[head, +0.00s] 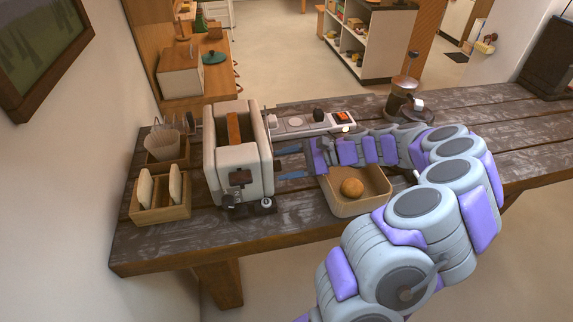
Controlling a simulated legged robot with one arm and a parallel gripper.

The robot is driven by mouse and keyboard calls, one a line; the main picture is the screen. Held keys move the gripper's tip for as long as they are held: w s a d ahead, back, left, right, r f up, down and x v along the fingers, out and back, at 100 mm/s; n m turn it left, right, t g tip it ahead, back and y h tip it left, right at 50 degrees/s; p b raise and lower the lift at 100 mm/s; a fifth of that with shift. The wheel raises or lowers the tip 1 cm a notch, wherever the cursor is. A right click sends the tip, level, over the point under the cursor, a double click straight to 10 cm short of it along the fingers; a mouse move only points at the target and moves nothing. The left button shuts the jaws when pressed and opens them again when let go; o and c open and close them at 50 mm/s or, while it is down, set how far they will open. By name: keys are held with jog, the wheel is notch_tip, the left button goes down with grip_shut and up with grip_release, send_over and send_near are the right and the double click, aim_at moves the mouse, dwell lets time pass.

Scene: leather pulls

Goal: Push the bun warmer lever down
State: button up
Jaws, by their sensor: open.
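The bun warmer (213,151) is a cream, toaster-like box on the dark plank table, with a long brown slot in its top. A dark lever (240,178) stands out on its near face, at about mid-height, with dark parts below it. My gripper (281,164) is to the right of the warmer, its fingers pointing left at the warmer's right side. Its two bluish fingers are apart with nothing seen between them. The fingertips end close to that side; I cannot tell whether they touch it. The lever is around the corner from them.
A tan bin (345,207) with a round bun (352,187) stands under my forearm. A grey panel (297,124) lies behind my gripper, and a glass press (403,92) behind my arm.

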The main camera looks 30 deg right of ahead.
grip_shut()
dwell(0.7)
